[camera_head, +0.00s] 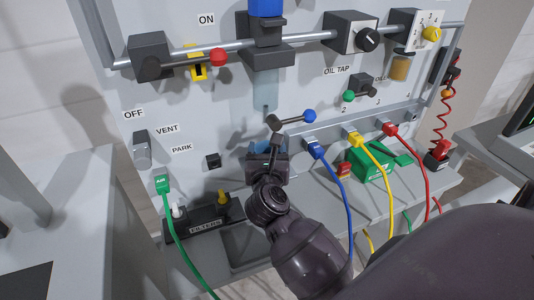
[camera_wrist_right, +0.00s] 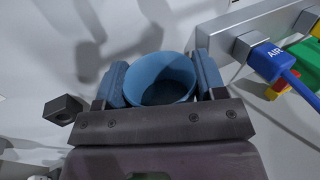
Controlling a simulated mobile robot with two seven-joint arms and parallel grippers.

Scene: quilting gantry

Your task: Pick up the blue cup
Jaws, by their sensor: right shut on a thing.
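The blue cup (camera_wrist_right: 160,92) is between the two blue-padded fingers of my right gripper (camera_wrist_right: 161,76) in the right wrist view, its round open mouth facing the camera. The right gripper is shut on it, with one finger on each side. In the head view, the right gripper (camera_head: 268,160) is in front of the panel, below the blue-knobbed lever. Only a little of the blue cup (camera_head: 259,147) shows there, the rest hidden by the gripper. Whether the cup touches the shelf below cannot be told. My left gripper is not in view.
A lever with a blue knob (camera_head: 310,116) is just above the right gripper. A blue hose plug (camera_head: 314,149) and its hose hang close to its right. A black filters tray (camera_head: 208,222) stands on the shelf to the left, beside a green hose (camera_head: 172,230).

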